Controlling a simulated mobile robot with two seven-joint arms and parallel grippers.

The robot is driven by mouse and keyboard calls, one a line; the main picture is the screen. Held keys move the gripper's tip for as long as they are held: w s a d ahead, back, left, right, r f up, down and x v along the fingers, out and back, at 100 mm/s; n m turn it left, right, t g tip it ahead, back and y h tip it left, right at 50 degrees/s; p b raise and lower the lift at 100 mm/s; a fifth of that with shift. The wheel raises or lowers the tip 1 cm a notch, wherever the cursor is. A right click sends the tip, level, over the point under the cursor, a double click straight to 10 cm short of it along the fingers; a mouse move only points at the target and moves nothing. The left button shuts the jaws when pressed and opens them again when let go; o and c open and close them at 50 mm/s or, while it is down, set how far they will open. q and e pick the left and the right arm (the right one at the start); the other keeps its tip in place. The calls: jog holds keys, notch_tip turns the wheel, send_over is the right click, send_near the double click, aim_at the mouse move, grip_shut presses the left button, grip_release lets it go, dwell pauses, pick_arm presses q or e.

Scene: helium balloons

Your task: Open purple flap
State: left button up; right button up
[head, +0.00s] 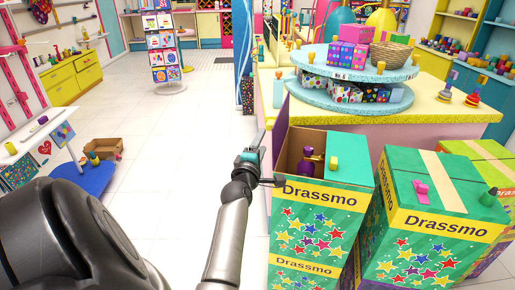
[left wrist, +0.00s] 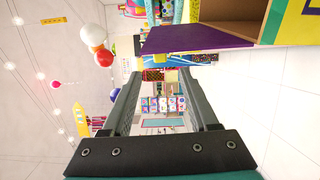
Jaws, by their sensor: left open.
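The purple flap (head: 281,128) stands raised at the left edge of a green box (head: 318,225) marked "Drassmo" in the head view. It is also a purple strip (left wrist: 196,38) at the top of the left wrist view, beside the box's brown inside (left wrist: 232,14). A purple bottle-like item (head: 308,163) shows in the box opening. The green right part of the top lies flat. My left gripper (head: 257,148) is open and empty, just left of the flap; contact cannot be told. Its fingers (left wrist: 163,78) show nothing between them. My right gripper is out of view.
A second green box (head: 433,225) stands close on the right. Behind is a counter with a two-tier blue stand (head: 350,95). The white floor left of my gripper is clear.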

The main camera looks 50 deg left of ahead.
pick_arm(q)
jog(key=v, duration=0.4)
jog(key=shift+w+f, duration=0.1)
dwell(0.5)
